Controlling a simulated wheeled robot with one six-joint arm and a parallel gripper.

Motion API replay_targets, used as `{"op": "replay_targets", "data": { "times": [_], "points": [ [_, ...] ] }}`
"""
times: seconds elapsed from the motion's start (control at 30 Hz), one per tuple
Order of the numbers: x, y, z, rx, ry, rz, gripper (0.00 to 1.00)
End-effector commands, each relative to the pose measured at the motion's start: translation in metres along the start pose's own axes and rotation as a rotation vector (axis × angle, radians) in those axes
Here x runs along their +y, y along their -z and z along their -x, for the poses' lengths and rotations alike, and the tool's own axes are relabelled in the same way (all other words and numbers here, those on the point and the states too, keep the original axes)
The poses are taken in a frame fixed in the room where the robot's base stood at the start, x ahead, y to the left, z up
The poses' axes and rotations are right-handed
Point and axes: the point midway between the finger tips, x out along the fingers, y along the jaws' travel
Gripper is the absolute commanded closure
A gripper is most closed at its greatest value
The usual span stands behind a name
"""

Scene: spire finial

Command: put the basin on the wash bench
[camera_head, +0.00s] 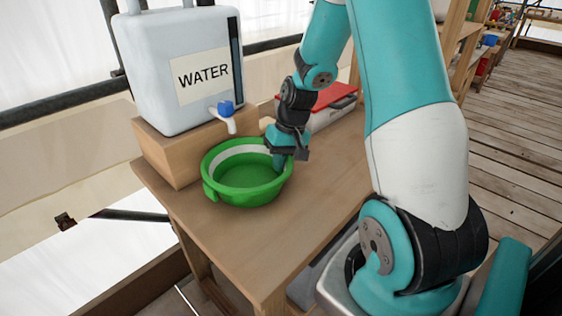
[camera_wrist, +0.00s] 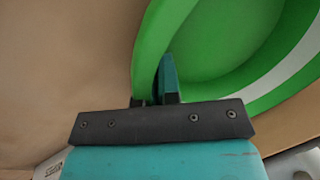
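The green basin (camera_head: 247,174), with a white band inside, is on the wooden bench top (camera_head: 262,232), roughly level, in front of the water container's tap. It appears to rest on the wood, though its underside is hidden. My gripper (camera_head: 281,163) points down at the basin's right rim. In the wrist view, the basin (camera_wrist: 222,45) fills the upper right. The fingers of my gripper (camera_wrist: 153,88) sit close together with the rim between them, one inside the basin. The outer finger is mostly hidden behind the rim.
A white container labelled WATER (camera_head: 183,70) stands on a wooden block (camera_head: 168,150), its blue-handled tap (camera_head: 227,112) just behind the basin. A red-lidded box (camera_head: 333,98) is at the bench's back right. The bench front is clear.

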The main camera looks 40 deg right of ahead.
Motion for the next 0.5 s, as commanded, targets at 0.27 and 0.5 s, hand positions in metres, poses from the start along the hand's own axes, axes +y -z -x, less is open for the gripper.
{"op": "replay_targets", "data": {
  "times": [0.27,0.5],
  "points": [
    [0.0002,0.0,-0.0011,0.001,0.0,0.001,1.0],
    [0.0008,-0.0001,-0.0032,0.001,0.0,0.001,0.71]
  ]
}}
